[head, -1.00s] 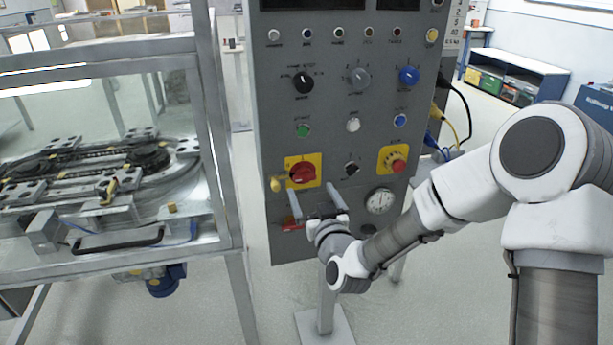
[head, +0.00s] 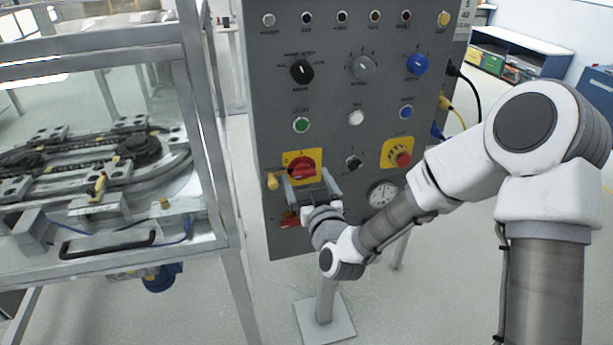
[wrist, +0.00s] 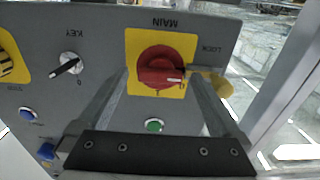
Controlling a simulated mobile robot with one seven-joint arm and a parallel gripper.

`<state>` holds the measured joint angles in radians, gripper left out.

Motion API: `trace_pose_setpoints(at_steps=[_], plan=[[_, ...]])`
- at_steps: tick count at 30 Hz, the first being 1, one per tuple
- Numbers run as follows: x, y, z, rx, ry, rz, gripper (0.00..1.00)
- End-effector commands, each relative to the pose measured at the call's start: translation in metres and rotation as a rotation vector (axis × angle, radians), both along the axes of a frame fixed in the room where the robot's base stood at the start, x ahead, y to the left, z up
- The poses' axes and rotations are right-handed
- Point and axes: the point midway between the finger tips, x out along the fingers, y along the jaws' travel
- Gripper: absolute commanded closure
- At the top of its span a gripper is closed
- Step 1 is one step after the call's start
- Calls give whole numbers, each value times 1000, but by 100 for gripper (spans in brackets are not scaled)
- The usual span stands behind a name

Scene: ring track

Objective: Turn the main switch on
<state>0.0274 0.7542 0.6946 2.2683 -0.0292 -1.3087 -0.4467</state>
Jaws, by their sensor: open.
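The main switch (head: 302,168) is a red rotary knob on a yellow square plate, low on the left of the grey control panel. In the wrist view the red knob (wrist: 161,70) shows upside down, with MAIN printed beside its plate. My gripper (head: 308,184) is open in front of the panel. Its two fingers reach up on either side of the knob's lower part in the head view. In the wrist view my gripper (wrist: 158,85) has the knob between its fingertips, with no visible contact. I cannot tell the gap in depth.
A yellow padlock-like piece (head: 272,181) hangs left of the switch, close to one finger; it shows in the wrist view (wrist: 218,84). A framed glass enclosure (head: 215,160) stands left.

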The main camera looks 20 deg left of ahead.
Motion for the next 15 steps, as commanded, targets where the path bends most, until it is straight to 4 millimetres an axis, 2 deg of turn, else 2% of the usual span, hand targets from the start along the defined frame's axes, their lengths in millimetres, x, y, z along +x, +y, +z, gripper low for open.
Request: trace_pose_setpoints(at_steps=[7, 8, 15], plan=[[0, 0, 0, 0, 0, 0, 0], [0, 0, 0, 0, 0, 0, 4], [0, 0, 0, 0, 0, 0, 47]])
